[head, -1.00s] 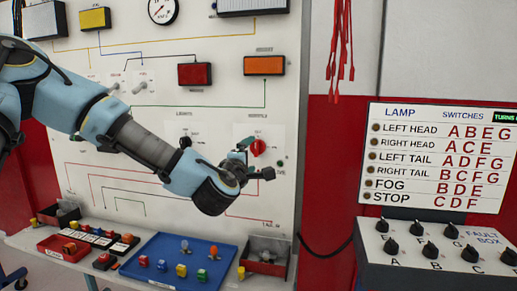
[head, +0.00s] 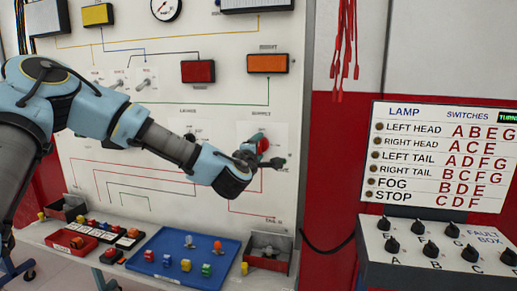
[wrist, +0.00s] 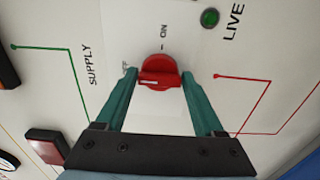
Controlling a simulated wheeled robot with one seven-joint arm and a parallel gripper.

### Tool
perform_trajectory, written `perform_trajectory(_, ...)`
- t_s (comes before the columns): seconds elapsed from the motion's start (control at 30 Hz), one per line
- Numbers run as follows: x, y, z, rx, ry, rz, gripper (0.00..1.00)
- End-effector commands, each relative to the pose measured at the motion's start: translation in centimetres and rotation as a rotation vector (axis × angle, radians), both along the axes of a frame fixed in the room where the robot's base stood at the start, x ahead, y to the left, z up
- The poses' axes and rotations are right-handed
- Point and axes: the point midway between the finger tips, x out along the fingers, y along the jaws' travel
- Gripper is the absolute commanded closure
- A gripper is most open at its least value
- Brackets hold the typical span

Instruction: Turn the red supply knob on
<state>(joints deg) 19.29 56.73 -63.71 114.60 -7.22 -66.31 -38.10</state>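The red supply knob (wrist: 158,73) sits on the white panel and shows in the wrist view between the fingertips of my gripper (wrist: 159,76). Its raised bar lies crosswise in that view, in line with the partly covered OFF mark at left; the ON mark is above it. The two teal fingers are apart, one on each side, with narrow gaps visible; contact cannot be made out. In the head view the knob (head: 262,145) is partly hidden by my gripper (head: 266,154).
A green LIVE lamp (wrist: 210,18) is near the knob. Below the panel stand a blue tray (head: 217,276) with small parts and a red bin (head: 268,264). The fault box (head: 425,268) stands at right. The panel around the knob is flat and clear.

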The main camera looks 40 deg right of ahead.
Motion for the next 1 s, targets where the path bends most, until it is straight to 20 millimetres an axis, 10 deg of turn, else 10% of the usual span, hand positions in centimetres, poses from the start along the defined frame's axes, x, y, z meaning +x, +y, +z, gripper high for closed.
perform_trajectory(0.53, -0.01, 0.02, -0.01, 0.0, 0.0, 0.0, 0.92)
perform_trajectory(1.0, -0.09, -0.01, -0.14, 0.067, -0.11, -0.001, 0.92)
